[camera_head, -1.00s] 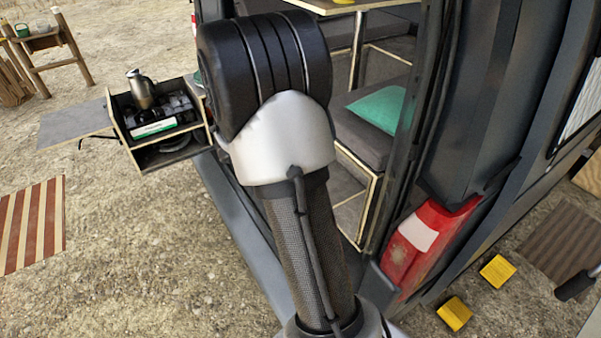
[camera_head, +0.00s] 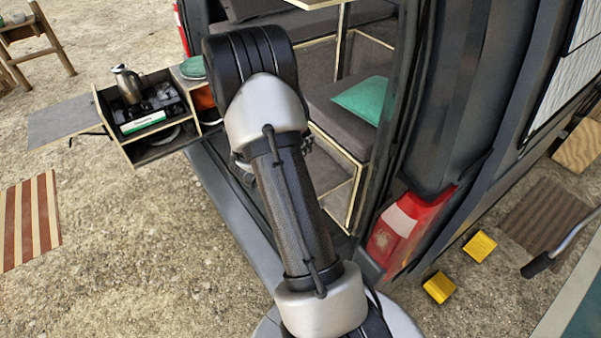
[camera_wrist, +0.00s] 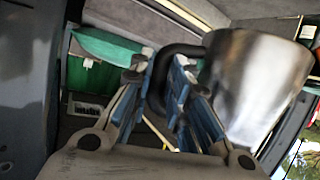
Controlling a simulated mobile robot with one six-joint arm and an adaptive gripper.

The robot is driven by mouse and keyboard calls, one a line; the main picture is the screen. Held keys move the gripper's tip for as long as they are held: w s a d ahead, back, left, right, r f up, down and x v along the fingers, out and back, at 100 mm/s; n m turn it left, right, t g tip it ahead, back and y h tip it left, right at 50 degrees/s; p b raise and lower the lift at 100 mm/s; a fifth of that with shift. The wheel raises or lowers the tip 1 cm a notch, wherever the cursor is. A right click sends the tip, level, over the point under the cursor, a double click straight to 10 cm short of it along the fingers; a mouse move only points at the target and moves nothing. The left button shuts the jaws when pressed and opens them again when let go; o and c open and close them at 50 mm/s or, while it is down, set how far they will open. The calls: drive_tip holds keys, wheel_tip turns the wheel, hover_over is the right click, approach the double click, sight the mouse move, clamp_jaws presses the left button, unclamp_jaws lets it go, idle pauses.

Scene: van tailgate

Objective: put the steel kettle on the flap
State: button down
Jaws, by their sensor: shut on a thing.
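In the wrist view my gripper (camera_wrist: 165,85) is shut on the black loop handle of the steel kettle (camera_wrist: 255,85). The flap (camera_head: 60,120) is a bare grey panel, level, at the left side of the open kitchen box, held by a bracket.
A steel pot (camera_head: 128,84) stands on a black stove (camera_head: 155,105) in the kitchen box (camera_head: 118,143). A teal item (camera_head: 193,68) lies on its right part. The van bench has a green cushion (camera_head: 363,100). A red tail light (camera_head: 408,228) and door frame stand right of my arm.

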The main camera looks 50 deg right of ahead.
wheel_tip(320, 180, down, 14)
drive_tip(key=shift+w+r+b, duration=0.1)
drive_tip(key=shift+r+b, duration=0.1)
drive_tip(key=shift+b, duration=0.45)
drive_tip(key=shift+f, duration=0.1)
drive_tip(key=c, duration=1.5)
unclamp_jaws()
